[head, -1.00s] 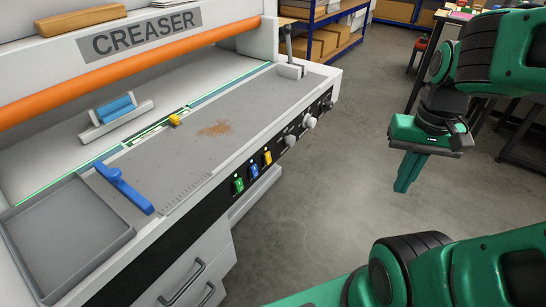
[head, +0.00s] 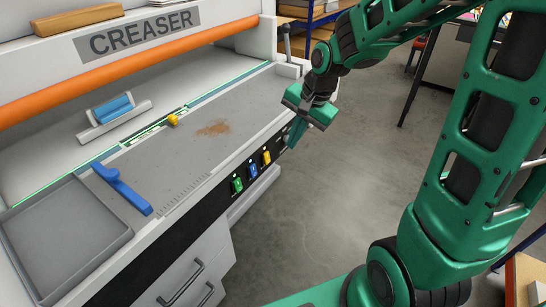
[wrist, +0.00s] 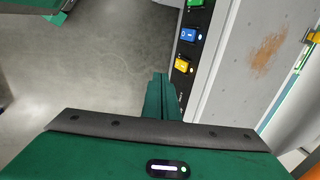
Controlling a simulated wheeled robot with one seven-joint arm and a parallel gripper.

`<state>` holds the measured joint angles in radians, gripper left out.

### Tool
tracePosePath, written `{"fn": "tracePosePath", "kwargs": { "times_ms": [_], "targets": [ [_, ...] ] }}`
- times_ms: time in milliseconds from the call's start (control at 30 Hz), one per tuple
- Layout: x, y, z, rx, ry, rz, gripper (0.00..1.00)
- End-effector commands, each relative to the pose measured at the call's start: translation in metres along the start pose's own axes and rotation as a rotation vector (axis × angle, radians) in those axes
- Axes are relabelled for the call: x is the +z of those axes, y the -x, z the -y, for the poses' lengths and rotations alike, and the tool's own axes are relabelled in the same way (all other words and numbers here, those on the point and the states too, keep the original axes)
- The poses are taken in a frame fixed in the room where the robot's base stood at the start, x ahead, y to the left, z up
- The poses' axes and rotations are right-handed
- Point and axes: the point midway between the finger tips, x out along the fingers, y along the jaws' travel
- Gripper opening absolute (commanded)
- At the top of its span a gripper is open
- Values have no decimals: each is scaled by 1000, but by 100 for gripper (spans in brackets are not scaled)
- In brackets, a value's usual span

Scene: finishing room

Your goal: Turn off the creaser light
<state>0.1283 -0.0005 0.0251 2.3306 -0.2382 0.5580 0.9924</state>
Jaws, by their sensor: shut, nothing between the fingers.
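The creaser (head: 205,118) stands at the left in the head view, with its name plate above an orange bar. Its dark front panel carries a green rocker switch (head: 237,185), a blue one (head: 253,171) and a yellow one (head: 267,157), each with a small lamp beside it. The wrist view also shows the green (wrist: 195,3), blue (wrist: 188,34) and yellow (wrist: 184,65) switches. Labels are too small to read. My gripper (head: 293,140) is shut and empty, just right of the yellow switch in the head view, in front of the knobs, which it and my arm hide.
A shelf rack (head: 305,20) stands behind. Grey floor (head: 300,230) is free in front of the panel.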

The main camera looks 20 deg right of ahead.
Motion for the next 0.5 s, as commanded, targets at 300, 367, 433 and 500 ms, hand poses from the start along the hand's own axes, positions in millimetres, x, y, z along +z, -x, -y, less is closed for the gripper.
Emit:
{"fn": "tracePosePath", "kwargs": {
  "times_ms": [300, 367, 433, 500],
  "targets": [
    [1, -14, -1, 3, 1, 2, 0],
    [1, -23, -1, 5, 1, 4, 0],
    [2, -35, -1, 6, 1, 5, 0],
    [1, -47, -1, 6, 1, 4, 0]
  ]
}}
